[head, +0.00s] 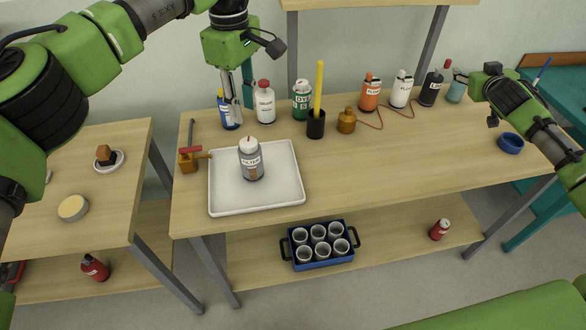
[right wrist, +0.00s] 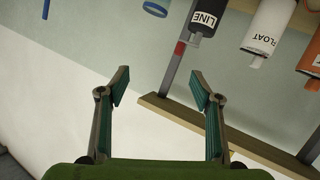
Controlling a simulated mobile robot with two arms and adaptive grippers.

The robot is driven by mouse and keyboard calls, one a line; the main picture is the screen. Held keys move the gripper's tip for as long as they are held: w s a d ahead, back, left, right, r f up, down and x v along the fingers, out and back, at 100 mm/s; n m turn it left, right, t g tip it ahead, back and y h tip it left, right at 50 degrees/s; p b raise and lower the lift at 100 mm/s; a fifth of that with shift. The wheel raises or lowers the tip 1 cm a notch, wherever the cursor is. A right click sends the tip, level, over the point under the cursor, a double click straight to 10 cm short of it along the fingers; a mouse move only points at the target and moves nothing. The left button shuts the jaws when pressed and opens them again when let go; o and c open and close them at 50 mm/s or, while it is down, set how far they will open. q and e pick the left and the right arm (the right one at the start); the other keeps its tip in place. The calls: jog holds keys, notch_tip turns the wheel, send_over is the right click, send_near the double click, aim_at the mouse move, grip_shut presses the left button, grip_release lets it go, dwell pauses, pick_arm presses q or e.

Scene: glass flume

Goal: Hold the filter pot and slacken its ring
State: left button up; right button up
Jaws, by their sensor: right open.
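The filter pot (head: 252,163) stands upright on a white tray (head: 225,205). It is grey, with a white label, a brown patch low on its front and a pale top with a red tip. Its ring is too small to make out clearly. My left gripper (head: 241,112) points down behind the pot, above the back of the bench, apart from the pot. Its fingers look spread, with nothing between them. My right gripper (right wrist: 160,82) is open and empty. In the head view it is at the far right, well away from the pot.
Labelled bottles line the bench's back, including blue (head: 228,112), white (head: 265,104), green (head: 302,101) and orange (head: 370,93). A black holder (head: 316,125) has a tall yellow rod. The bench's right front is clear.

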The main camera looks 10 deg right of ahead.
jog(key=a+r+n+t+y, duration=0.2)
jog(key=a+r+n+t, duration=0.3)
jog(key=r, duration=0.8)
jog(key=a+r+t+y, duration=0.1)
jog(key=a+r+t, duration=0.1)
jog(key=a+r, duration=0.8)
jog(key=n+g+y, duration=0.6)
jog(key=g+y, duration=0.5)
jog(key=y, duration=0.2)
send_near(251, 162)
jog(key=d+f, duration=0.2)
jog(key=x, duration=1.3)
jog(key=shift+w, duration=0.55)
jog(key=shift+c, duration=0.3)
